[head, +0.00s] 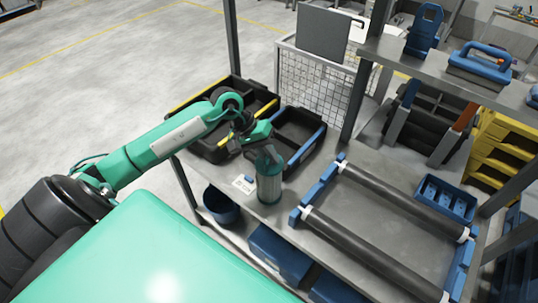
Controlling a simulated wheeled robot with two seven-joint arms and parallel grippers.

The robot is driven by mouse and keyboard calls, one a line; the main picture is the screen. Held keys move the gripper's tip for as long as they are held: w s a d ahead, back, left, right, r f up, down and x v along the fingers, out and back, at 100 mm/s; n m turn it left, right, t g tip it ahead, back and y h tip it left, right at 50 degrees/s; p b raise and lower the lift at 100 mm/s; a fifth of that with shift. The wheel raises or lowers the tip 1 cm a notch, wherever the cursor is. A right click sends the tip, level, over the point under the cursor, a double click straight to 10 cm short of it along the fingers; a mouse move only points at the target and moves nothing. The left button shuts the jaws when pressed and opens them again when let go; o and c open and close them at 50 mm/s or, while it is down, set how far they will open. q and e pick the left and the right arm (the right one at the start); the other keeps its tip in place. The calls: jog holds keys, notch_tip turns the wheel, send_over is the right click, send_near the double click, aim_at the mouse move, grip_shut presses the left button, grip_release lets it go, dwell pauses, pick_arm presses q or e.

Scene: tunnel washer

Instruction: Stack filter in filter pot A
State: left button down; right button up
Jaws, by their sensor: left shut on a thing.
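A grey-green upright cylinder (269,187), which looks like the filter pot, stands near the left front edge of the workbench. A darker piece (268,157), apparently the filter, shows at its top. My left gripper (262,143) reaches in from the left and is shut at this top piece. The gripper hides part of it, and I cannot tell how deep it sits in the pot. No letter is readable on the pot. My right gripper is not in view.
Black bins (301,131) lie behind the gripper. A white label (244,184) lies left of the pot. A roller frame with dark rollers (384,190) fills the bench to the right. A blue tray (446,198) stands beyond it. A blue bucket (221,206) is below the bench.

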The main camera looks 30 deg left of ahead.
pick_arm(q)
jog(key=c, duration=1.5)
grip_release()
jog(key=shift+s+d, duration=0.1)
jog(key=shift+f, duration=0.1)
